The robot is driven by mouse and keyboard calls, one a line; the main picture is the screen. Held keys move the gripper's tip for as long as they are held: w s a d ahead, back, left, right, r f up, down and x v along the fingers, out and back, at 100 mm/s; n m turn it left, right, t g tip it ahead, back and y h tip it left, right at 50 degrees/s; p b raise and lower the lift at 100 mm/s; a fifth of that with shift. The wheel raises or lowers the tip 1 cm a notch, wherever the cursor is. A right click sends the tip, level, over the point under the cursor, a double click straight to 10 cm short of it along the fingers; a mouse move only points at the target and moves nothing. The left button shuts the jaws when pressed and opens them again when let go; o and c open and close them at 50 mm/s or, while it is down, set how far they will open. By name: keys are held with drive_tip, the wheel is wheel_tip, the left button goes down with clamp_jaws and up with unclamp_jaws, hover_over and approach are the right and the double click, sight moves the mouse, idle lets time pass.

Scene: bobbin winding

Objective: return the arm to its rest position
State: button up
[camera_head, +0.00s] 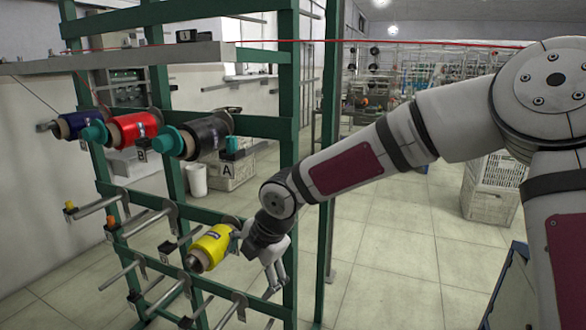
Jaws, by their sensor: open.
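My gripper (258,260) is at the lower middle of the head view, at the end of my arm, which reaches in from the right. Its fingers are apart. A yellow bobbin (212,246) is just left of the gripper at the green rack, lying tilted along the line of a peg. One finger is close to its right end; I cannot tell whether they touch. The arm is stretched out toward the rack.
The green rack (333,90) carries a blue bobbin (76,123), a red bobbin (133,128) and a black bobbin (207,136) above. Bare metal pegs (97,206) stick out below. White crates (490,186) stand at right. The floor (390,245) between is clear.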

drive_tip(key=s+d+r+m+h+p, duration=0.25)
drive_tip(key=s+d+r+m, duration=0.45)
drive_tip(key=d, duration=0.4)
drive_tip(key=s+d+r+m+h+p, duration=0.1)
drive_tip(key=s+d+r+m+h, duration=0.45)
drive_tip(key=d, duration=0.55)
drive_tip(key=s+d+r+m+y+p, duration=0.1)
drive_tip(key=s+d+r+m+y, duration=0.1)
drive_tip(key=s+m, duration=0.6)
drive_tip(key=s+d+r+m+t+y+p, duration=0.1)
drive_tip(key=s+d+r+m+y+p, duration=0.1)
drive_tip(key=s+d+r+m, duration=0.2)
drive_tip(key=shift+s+d+r+m, duration=0.25)
drive_tip(key=shift+s+r+m, duration=0.4)
drive_tip(key=shift+s+m, duration=2.4)
drive_tip(key=shift+s+n, duration=1.1)
drive_tip(key=shift+n, duration=0.1)
